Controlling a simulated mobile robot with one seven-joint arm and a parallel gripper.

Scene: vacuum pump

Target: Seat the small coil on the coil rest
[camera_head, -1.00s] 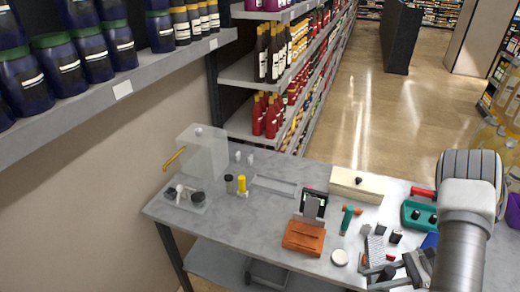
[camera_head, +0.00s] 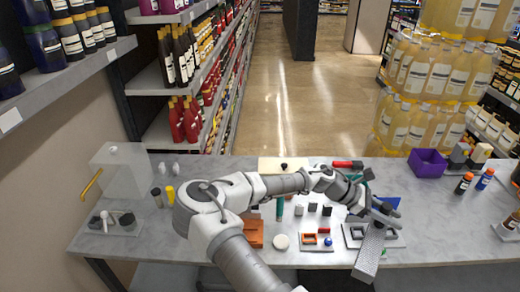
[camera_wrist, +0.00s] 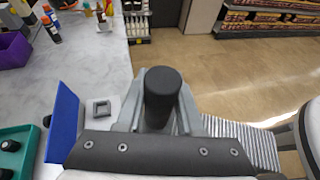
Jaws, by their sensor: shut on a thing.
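My gripper (camera_wrist: 160,112) is shut on a dark, round-topped cylinder (camera_wrist: 162,88), which looks like the small coil. It stands between the two grey fingers in the wrist view. In the head view my gripper (camera_head: 383,214) is over the right part of the bench, and the held coil is hard to make out. A small grey square piece with a central opening (camera_wrist: 102,108) sits on a pale plate to the left of the fingers. I cannot tell whether it is the coil rest. The coil's lower end is hidden.
A grey ribbed block (camera_head: 369,256) lies close below my gripper at the bench's front edge. A purple bin (camera_head: 427,162) stands further right.

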